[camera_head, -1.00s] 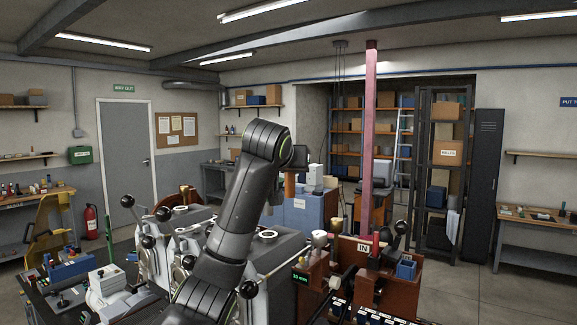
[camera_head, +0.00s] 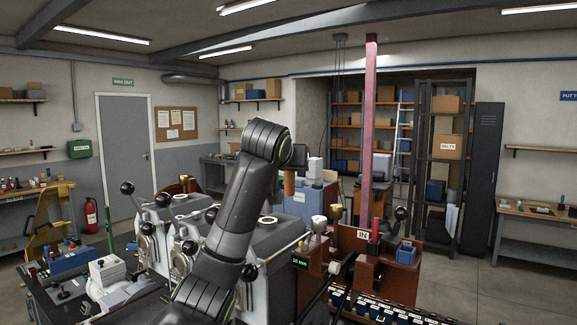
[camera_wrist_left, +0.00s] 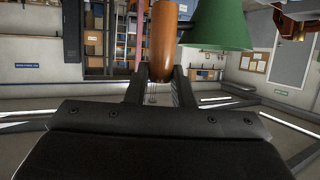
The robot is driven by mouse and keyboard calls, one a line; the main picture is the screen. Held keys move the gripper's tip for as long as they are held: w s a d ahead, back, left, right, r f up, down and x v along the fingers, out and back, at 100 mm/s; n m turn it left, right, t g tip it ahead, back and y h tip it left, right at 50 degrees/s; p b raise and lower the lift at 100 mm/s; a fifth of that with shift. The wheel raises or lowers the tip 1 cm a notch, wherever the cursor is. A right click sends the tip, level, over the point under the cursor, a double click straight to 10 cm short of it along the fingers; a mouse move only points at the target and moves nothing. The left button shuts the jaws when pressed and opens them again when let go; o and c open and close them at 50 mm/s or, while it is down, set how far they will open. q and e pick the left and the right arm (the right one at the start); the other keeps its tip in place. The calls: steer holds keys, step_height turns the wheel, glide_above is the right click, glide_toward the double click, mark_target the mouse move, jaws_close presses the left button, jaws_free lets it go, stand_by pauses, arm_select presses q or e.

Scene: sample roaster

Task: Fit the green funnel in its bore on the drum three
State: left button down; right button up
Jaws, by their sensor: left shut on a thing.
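In the left wrist view my left gripper (camera_wrist_left: 160,78) is shut on an orange-brown handle (camera_wrist_left: 163,40). The green funnel (camera_wrist_left: 222,27) shows just to the right of this handle, its wide end down in that picture and its top cut off. I cannot tell which drum is three. My right gripper is not in view.
Levers with black ball knobs (camera_head: 127,188) stick up around the drums. A red-brown stand with an IN sign (camera_head: 362,235) and a tall red post (camera_head: 370,130) stands to the right. A row of small containers (camera_head: 380,311) runs along the front. Open floor lies at the right.

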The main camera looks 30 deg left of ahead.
mark_target(288, 192)
arm_select(q)
steer(key=shift+f, duration=0.25)
steer(key=shift+f+b, duration=0.95)
steer(key=shift+f, duration=0.5)
stand_by(0.3)
steer(key=shift+f, duration=0.15)
steer(key=shift+f+b, duration=1)
steer(key=shift+f, duration=0.3)
steer(key=c, duration=1.2)
jaws_free()
steer(key=shift+o, duration=0.2)
